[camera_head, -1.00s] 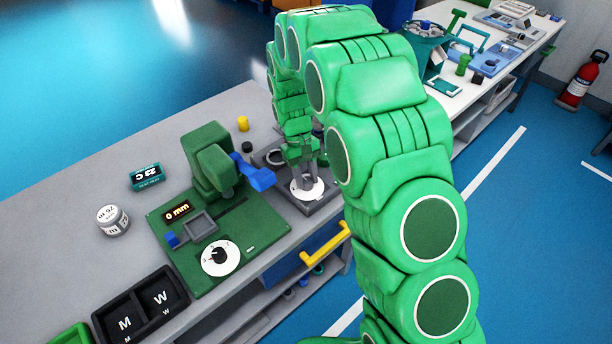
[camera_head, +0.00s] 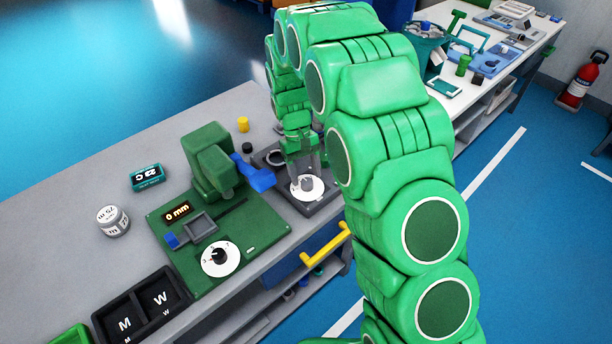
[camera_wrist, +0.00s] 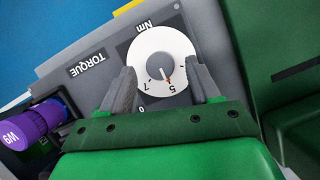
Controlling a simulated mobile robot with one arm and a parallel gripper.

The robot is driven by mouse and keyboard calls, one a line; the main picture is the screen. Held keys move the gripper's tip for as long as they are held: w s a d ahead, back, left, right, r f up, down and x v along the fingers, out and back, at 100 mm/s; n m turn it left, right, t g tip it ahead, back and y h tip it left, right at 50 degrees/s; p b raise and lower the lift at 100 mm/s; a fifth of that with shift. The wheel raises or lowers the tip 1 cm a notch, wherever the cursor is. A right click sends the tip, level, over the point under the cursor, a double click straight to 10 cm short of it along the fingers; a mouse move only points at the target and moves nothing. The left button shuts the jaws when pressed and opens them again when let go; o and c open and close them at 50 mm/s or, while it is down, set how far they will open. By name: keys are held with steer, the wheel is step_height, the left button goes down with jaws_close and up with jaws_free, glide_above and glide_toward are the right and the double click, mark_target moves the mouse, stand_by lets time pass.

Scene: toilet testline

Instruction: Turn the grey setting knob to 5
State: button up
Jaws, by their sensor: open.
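The grey setting knob (camera_wrist: 165,68) sits on a white dial (camera_wrist: 148,46) on a grey panel marked TORQUE and Nm in the wrist view. A red mark at the knob's edge points at the 5; the 7 is printed to its left. In the head view the grey knob (camera_head: 308,184) shows below my fingers. My gripper (camera_wrist: 161,72) is open, with one finger on each side of the knob and visible gaps to it. It also shows in the head view (camera_head: 305,165), above the dial.
A green device (camera_head: 208,160) with a 0 mm display and a black-knobbed dial (camera_head: 220,258) stands left of the torque panel. A blue lever (camera_head: 260,178) reaches close to my gripper. A purple cylinder (camera_wrist: 35,125) lies at the wrist view's left.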

steer(key=v, duration=0.6)
steer(key=shift+r, duration=0.15)
steer(key=s+d+r+m+t+y, duration=0.1)
steer(key=s+d+r+m, duration=0.2)
steer(key=s+d+r, duration=1.1)
steer(key=s+d+m, duration=0.1)
steer(key=s+d, duration=0.2)
steer(key=s, duration=0.8)
steer(key=s+d+m+t+y, duration=0.1)
steer(key=s+d+m, duration=0.1)
steer(key=s, duration=1)
steer(key=shift+d+r, duration=0.35)
steer(key=shift+d, duration=0.2)
